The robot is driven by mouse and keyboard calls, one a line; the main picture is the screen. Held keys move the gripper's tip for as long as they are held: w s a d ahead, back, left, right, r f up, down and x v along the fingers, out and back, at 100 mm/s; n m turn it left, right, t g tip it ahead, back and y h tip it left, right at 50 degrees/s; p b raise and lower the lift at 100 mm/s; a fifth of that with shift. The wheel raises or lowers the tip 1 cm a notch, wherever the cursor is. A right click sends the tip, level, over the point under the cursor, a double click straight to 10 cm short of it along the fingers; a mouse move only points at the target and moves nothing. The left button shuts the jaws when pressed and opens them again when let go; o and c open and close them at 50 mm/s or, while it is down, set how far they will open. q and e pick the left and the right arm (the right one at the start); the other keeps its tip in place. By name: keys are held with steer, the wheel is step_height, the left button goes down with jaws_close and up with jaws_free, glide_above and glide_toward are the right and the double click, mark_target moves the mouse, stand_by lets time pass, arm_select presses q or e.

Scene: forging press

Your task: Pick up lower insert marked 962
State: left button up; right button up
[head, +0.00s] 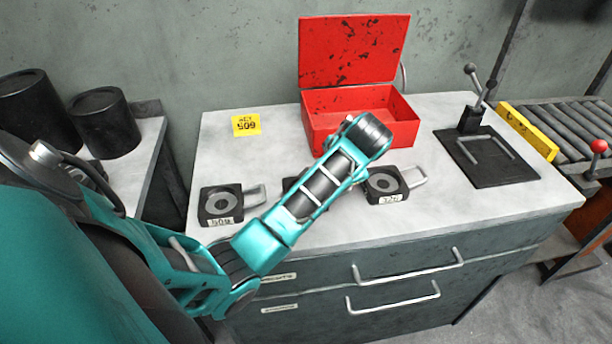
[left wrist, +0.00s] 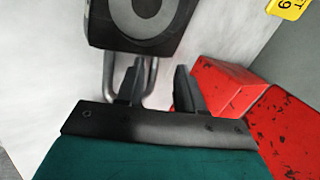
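Three dark square inserts with grey rings and loop handles lie on the light bench top. The left insert (head: 221,203) and right insert (head: 384,182) have white labels, too small to read surely. The middle insert (head: 291,184) is mostly hidden behind my left arm, its label out of sight. In the left wrist view an insert (left wrist: 142,18), apparently the middle one, shows with its handle (left wrist: 153,76) pointing toward my left gripper (left wrist: 158,86). That gripper is open, with one side of the handle between its fingers. The head view hides it behind my arm. My right gripper is not in view.
An open red box (head: 365,118) stands behind the inserts; it lies close to the right finger in the left wrist view (left wrist: 270,120). A yellow tag (head: 246,124) lies at the back left. A black plate with a lever (head: 487,160) is at the right.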

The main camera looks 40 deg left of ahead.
arm_select(q)
steer(key=shift+w+a+f, duration=0.15)
steer(key=shift+a+f, duration=0.05)
steer(key=shift+f, duration=0.2)
steer(key=shift+c, duration=0.5)
steer(key=c, duration=0.6)
steer(key=shift+d+f, duration=0.1)
stand_by(0.4)
